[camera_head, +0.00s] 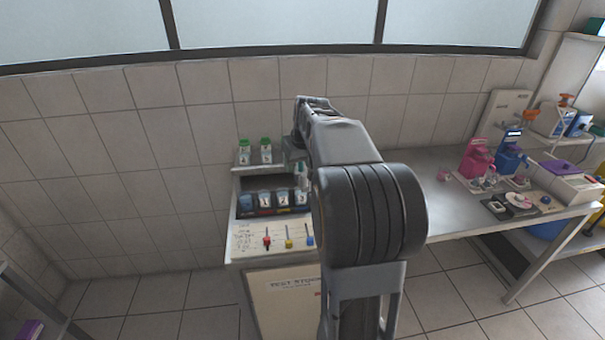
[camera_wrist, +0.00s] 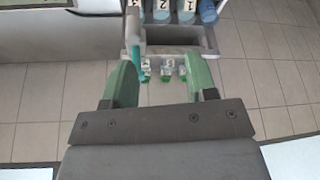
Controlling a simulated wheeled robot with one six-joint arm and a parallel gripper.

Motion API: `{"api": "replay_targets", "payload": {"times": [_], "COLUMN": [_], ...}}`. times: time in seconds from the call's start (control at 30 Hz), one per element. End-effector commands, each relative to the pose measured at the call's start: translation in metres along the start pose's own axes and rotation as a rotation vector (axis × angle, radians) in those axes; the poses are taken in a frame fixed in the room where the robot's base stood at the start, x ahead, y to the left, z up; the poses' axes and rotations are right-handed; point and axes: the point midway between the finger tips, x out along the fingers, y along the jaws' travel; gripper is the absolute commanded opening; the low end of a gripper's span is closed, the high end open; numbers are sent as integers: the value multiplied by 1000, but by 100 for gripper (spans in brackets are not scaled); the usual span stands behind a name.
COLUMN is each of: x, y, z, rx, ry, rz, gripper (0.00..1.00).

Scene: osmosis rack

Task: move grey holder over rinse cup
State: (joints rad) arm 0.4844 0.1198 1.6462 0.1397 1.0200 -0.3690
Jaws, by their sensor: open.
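My gripper (camera_wrist: 160,66) is open, with two green fingers spread apart in the wrist view; no object is clamped between them. A grey upright piece (camera_wrist: 133,28) with a teal part (camera_wrist: 142,66) below it stands near the left finger; it looks like the grey holder. It is unclear whether the finger touches it. A row of blue cups with number labels (camera_wrist: 185,10) lies at the top of the wrist view; the row also shows in the head view (camera_head: 264,199). I cannot tell which is the rinse cup. In the head view my arm hides the gripper.
Bottles with green caps (camera_head: 265,150) stand on the back ledge, and in the wrist view (camera_wrist: 167,74). A steel bench (camera_head: 450,205) extends right, with pink and blue devices. A tiled wall is behind.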

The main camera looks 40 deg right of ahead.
Motion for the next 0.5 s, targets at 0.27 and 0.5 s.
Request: {"api": "replay_targets", "payload": {"times": [0.27, 0.5], "x": [13, 54], "y": [48, 49], "z": [-26, -27], "rx": [21, 19], "ry": [11, 9], "rz": [10, 9], "gripper": [52, 52]}}
